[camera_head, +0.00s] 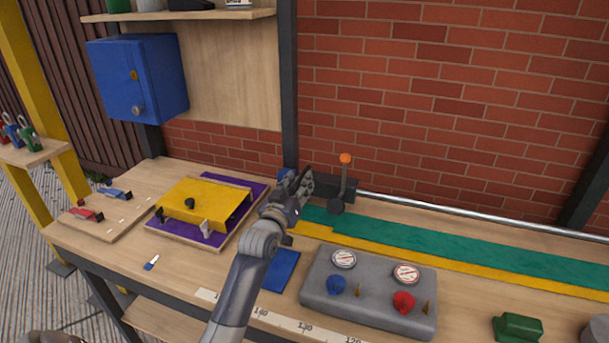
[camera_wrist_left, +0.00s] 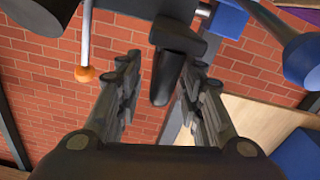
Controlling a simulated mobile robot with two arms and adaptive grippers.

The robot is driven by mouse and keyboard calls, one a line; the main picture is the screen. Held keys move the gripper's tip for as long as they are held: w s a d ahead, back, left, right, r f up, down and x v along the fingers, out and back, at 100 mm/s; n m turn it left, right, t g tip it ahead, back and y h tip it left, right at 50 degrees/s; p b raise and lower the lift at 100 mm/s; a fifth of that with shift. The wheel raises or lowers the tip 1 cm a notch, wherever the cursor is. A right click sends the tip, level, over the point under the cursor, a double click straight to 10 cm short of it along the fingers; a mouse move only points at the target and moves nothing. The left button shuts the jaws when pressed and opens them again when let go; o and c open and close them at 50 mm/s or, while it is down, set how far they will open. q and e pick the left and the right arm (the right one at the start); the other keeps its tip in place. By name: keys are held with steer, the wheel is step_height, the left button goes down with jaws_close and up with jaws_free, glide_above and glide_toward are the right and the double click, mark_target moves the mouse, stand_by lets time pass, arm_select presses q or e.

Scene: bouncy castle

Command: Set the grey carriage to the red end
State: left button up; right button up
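The grey carriage (camera_head: 326,188) appears to be the dark grey block on the silver rail (camera_head: 440,212) along the back of the bench. It sits at the rail's left part, near a small blue part (camera_head: 283,175). My left gripper (camera_head: 300,186) is at the block's left side and partly hides it. In the left wrist view, its fingers (camera_wrist_left: 160,95) are open, with a dark upright grip (camera_wrist_left: 166,75) of the block between them. I cannot tell whether they touch it. The rail's red end is not visible. My right gripper is not in view.
A lever with an orange ball (camera_head: 345,158) rises just right of my left gripper; the ball also shows in the wrist view (camera_wrist_left: 84,73). A grey gauge panel (camera_head: 370,297) and a yellow box (camera_head: 205,202) stand in front. A green strip (camera_head: 450,245) runs rightward, clear.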

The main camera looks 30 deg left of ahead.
mark_target(308, 169)
arm_select(q)
steer(key=x, duration=0.4)
steer(key=shift+w+a, duration=0.1)
steer(key=shift+w, duration=0.35)
jaws_close()
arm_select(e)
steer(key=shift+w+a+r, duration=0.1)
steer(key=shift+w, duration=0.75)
